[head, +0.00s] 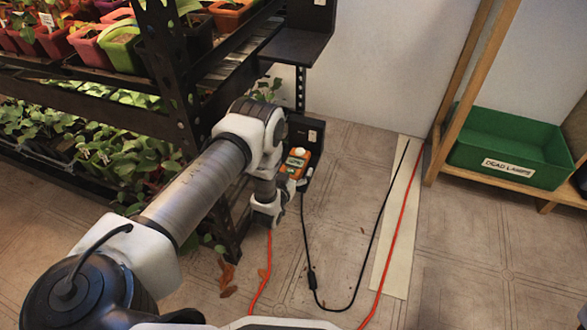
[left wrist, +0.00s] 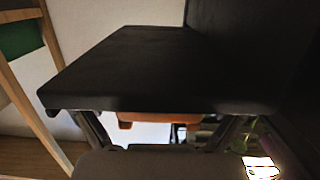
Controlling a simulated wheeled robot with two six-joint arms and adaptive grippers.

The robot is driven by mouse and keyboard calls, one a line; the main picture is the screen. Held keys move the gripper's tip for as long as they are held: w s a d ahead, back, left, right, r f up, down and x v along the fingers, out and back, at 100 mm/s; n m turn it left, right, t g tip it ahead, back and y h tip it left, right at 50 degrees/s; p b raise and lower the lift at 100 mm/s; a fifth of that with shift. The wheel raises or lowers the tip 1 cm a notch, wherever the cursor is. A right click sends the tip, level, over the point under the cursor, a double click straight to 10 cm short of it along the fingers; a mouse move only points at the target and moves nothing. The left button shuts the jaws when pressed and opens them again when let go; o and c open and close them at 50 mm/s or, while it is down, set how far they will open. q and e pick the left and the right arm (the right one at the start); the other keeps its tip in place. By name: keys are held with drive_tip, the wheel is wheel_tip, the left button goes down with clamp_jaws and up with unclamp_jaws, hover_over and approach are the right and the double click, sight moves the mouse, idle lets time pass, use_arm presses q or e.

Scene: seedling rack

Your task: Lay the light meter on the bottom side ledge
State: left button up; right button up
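The light meter (head: 297,162) is orange with a pale dome and a small display, beside the lower end of the rack in the head view. My left gripper (head: 301,183) is at the meter, its fingers mostly hidden by my wrist. In the left wrist view the fingers stand on both sides of an orange part of the meter (left wrist: 160,118); their tips are hidden behind a black ledge (left wrist: 160,70). The bottom side ledge (head: 308,130) shows its dark upright plate just behind the meter; its flat part is hidden. My right gripper is not visible.
An upper black side ledge (head: 295,46) juts out above my left gripper. The black rack (head: 178,95) holds potted seedlings. Black (head: 310,262) and orange-red (head: 400,215) cables lie on the floor. A green bin (head: 512,150) stands on a wooden stand at right.

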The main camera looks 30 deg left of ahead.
use_arm(q)
drive_tip(key=shift+s+r, duration=0.15)
drive_tip(key=shift+r, duration=0.1)
drive_tip(key=s+d+r+g+h+p, duration=0.1)
drive_tip(key=s+d+g, duration=0.3)
drive_tip(key=s, duration=0.8)
drive_tip(key=s+d+r+m+g+h+p, duration=0.1)
drive_tip(key=s+d+g+p, duration=0.2)
drive_tip(key=s, duration=0.9)
drive_tip(key=s+d+r+m+g+h+p, duration=0.1)
drive_tip(key=s+d+g+p, duration=0.1)
drive_tip(key=s+d+g, duration=0.5)
drive_tip(key=s+g, duration=0.1)
drive_tip(key=s, duration=0.5)
drive_tip(key=shift+r+g+h+p, duration=0.3)
drive_tip(key=shift+g, duration=0.1)
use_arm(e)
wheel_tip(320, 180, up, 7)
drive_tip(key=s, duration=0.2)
